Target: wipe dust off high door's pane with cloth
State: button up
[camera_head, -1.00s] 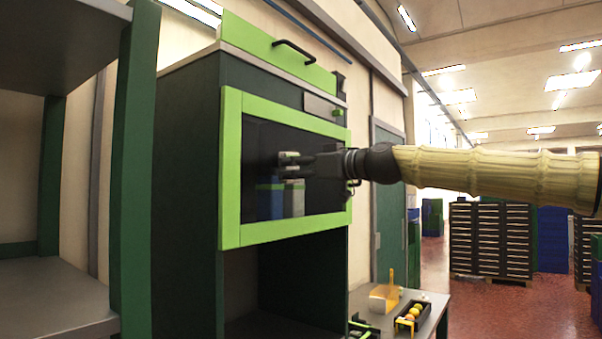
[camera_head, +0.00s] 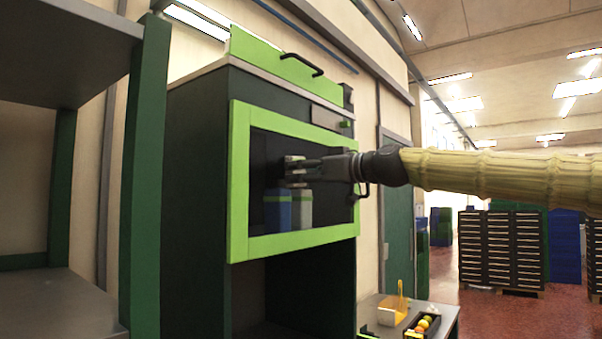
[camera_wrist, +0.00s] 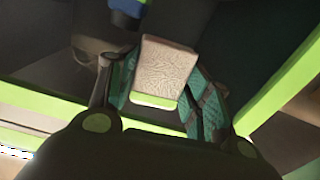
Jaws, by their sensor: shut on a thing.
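The high door's dark pane (camera_head: 330,208) sits in a bright green frame (camera_head: 239,180) on the dark cabinet. I cannot make out dust on it. I cannot tell whether the cloth touches the pane.
A green flap with a black handle (camera_head: 300,66) is above the door. Grey shelves with green posts (camera_head: 143,190) stand close on the left. A low table (camera_head: 450,312) at lower right holds a yellow scoop and a fruit tray (camera_head: 426,326).

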jog(key=w+d+p, duration=0.3)
jog(key=w+d, duration=0.5)
jog(key=w, duration=0.3)
dwell(1.6)
jog(key=shift+d, duration=0.1)
jog(key=shift+b+v, duration=1.1)
jog(key=shift+v, duration=1.85)
jog(key=shift+b+v, duration=0.6)
jog(key=shift+v, duration=0.9)
